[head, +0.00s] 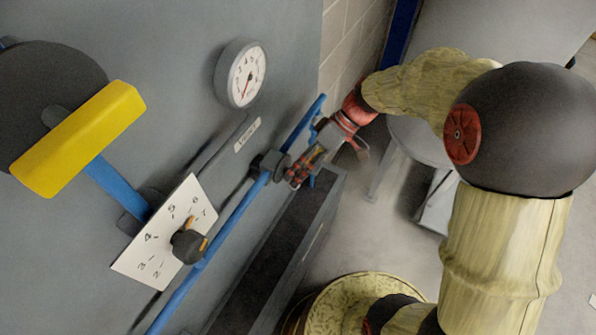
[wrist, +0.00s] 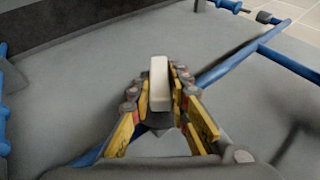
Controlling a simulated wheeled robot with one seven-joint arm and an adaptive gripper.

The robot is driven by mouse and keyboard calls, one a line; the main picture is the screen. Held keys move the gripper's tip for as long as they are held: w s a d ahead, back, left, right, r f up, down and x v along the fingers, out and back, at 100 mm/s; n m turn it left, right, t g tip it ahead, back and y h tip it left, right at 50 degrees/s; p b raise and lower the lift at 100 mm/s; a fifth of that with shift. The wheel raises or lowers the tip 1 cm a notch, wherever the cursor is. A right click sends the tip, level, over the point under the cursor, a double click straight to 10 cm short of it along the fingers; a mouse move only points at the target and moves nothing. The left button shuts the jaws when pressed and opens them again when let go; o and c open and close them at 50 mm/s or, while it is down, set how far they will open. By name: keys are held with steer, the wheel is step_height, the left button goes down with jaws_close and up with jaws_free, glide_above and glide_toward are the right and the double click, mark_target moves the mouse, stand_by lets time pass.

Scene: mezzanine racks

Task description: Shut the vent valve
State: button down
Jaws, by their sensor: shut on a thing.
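A dark valve body (head: 268,164) sits on the blue pipe (head: 227,226) along the grey panel, below a small white label (head: 247,135) whose text I cannot read surely. My gripper (head: 295,178) is just right of this valve body, close to the pipe. In the wrist view my gripper (wrist: 157,84) is shut on a pale, upright bar (wrist: 159,82) between its yellow-sided fingers. The bar looks like the valve's handle, but its joint to the valve is hidden. In the head view my fingers cover the bar.
A round gauge (head: 241,74) is above the pipe. A white numbered plate (head: 164,232) carries a dark knob (head: 188,246). A large yellow-gripped lever (head: 78,138) stands out at the left. A dark trough (head: 275,255) runs below the pipe.

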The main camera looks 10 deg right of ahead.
steer(key=g+y+p, duration=0.1)
steer(key=y, duration=0.1)
steer(key=m+g+y, duration=0.1)
steer(key=g+y, duration=0.1)
steer(key=shift+w+d+f+g+p, duration=0.1)
steer(key=shift+w+f+g+p, duration=0.05)
steer(key=shift+g+p, duration=0.2)
steer(key=m+g+y, duration=0.1)
steer(key=m+g+y+p, duration=0.1)
steer(key=y, duration=0.1)
steer(key=shift+f+g+y, duration=0.15)
steer(key=shift+g+y, duration=0.1)
steer(key=shift+y, duration=0.05)
stand_by(0.4)
steer(key=c, duration=1.7)
jaws_free()
steer(key=v, duration=1.2)
steer(key=shift+f, duration=0.25)
